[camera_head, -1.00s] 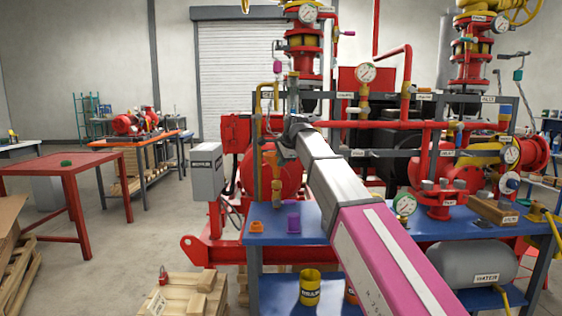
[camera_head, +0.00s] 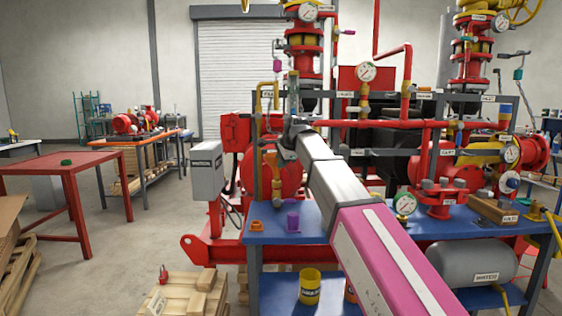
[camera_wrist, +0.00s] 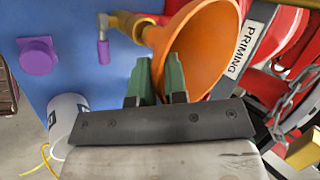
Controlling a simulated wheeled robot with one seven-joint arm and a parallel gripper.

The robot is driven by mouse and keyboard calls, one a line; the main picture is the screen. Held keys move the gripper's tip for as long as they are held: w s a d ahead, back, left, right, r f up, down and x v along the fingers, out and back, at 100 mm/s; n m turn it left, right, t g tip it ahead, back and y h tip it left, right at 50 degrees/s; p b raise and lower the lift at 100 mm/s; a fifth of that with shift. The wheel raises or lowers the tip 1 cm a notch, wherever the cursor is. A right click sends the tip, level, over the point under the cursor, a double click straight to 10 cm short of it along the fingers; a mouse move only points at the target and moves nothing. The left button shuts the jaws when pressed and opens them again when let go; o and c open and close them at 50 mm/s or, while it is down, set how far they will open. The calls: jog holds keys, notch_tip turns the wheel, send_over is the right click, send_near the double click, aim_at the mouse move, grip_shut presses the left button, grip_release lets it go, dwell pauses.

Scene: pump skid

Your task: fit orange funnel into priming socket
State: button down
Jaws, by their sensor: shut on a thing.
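The orange funnel (camera_wrist: 207,48) shows large in the wrist view, its wide mouth turned toward the upper right. My gripper (camera_wrist: 158,82) has its green fingers shut on the funnel's lower left side. The funnel's narrow end is hidden behind the fingers and the cone. A white PRIMING label (camera_wrist: 243,47) stands just right of the funnel rim. The priming socket itself cannot be made out in either view. In the head view my arm reaches up to the pump skid; the gripper and funnel cannot be made out there.
A purple fitting (camera_wrist: 38,57) sits on the blue bench (camera_head: 330,236), beside an orange fitting (camera_head: 257,226). A brass pipe with a purple-handled valve (camera_wrist: 103,38) is left of the funnel. A chain (camera_wrist: 288,100) and red pipework crowd the right side.

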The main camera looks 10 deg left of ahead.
jog(key=shift+f, duration=1.25)
jog(key=c, duration=1.1)
grip_release()
